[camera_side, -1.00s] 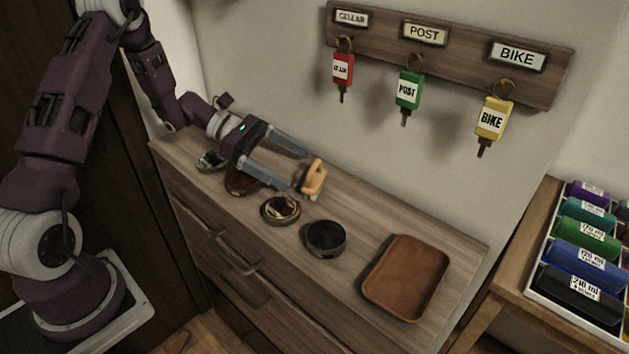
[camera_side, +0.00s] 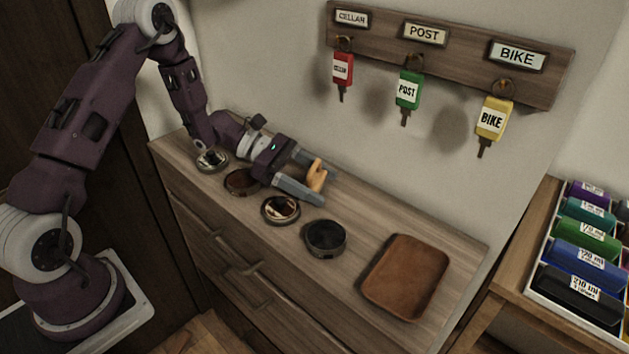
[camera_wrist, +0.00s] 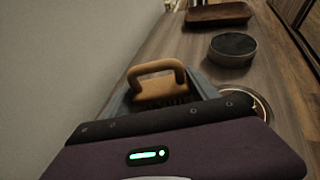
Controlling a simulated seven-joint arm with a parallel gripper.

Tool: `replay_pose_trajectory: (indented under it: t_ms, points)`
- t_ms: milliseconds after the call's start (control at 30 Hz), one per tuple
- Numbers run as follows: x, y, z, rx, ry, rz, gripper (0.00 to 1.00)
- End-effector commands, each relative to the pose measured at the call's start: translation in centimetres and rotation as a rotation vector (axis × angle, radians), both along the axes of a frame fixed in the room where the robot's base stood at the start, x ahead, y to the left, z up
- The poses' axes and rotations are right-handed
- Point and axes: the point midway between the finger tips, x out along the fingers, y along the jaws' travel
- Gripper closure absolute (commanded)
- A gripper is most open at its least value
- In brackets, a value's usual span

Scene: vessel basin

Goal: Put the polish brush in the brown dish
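The polish brush (camera_side: 316,176), a tan block with an arched handle, stands on the dresser top near the wall. My gripper (camera_side: 325,184) is low over the dresser, its two grey fingers apart on either side of the brush. In the wrist view the brush (camera_wrist: 157,84) shows between the fingers, its handle up; the lower part is hidden by my gripper. I see no clear squeeze on it. The brown dish (camera_side: 405,277), a shallow rectangular tray, lies empty at the dresser's right end. It also shows at the top of the wrist view (camera_wrist: 218,15).
A dark round tin (camera_side: 325,239) stands between brush and dish. An open tin (camera_side: 281,210) is beside my near finger, with more tins (camera_side: 241,182) behind. Keys (camera_side: 407,89) hang on a wall rack above. A crate of bottles (camera_side: 585,262) stands right.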

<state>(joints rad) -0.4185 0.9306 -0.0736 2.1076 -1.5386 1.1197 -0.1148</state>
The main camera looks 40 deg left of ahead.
Motion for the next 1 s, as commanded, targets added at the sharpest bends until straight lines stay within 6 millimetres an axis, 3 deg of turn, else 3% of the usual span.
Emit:
replay_pose_trajectory:
  t_ms: [67, 267, 600, 800, 900, 1000]
  points:
    - [0.0, 0.0, 0.0, 0.000, 0.000, 0.000, 0.77]
    - [0.0, 0.0, 0.3, 0.000, -0.002, -0.001, 0.78]
    - [0.0, 0.0, 8.1, 0.001, -0.005, -0.001, 0.78]
    - [0.0, -0.1, 10.1, 0.000, 0.000, -0.001, 0.78]
    - [0.0, -1.2, 10.1, 0.000, 0.000, -0.020, 0.78]
    - [0.0, -4.2, 10.2, 0.001, -0.002, -0.067, 0.78]
